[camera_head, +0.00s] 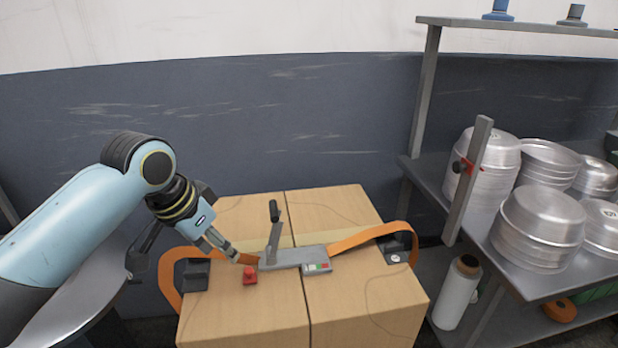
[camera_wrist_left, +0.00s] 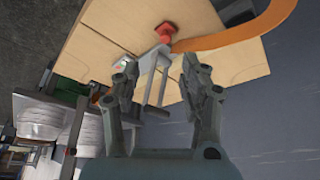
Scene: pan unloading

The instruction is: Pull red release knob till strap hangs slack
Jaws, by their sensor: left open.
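The red release knob (camera_head: 250,276) stands at the left end of a grey ratchet buckle (camera_head: 290,258) on top of a cardboard box (camera_head: 240,320). The knob also shows in the left wrist view (camera_wrist_left: 165,32), beyond the fingertips. An orange strap (camera_head: 352,240) runs from both sides of the buckle and curves down past the box edges, bowing outward at the left. My left gripper (camera_head: 232,256) is open and empty, just above and left of the knob, apart from it. Its spread fingers show in the left wrist view (camera_wrist_left: 155,70). My right gripper is not in view.
A lever with a black handle (camera_head: 274,212) stands up from the buckle. Dark corner guards (camera_head: 194,275) sit on the box edges under the strap. At the right, a metal shelf (camera_head: 520,278) holds stacks of aluminium pans (camera_head: 540,225). A white roll (camera_head: 457,293) stands below.

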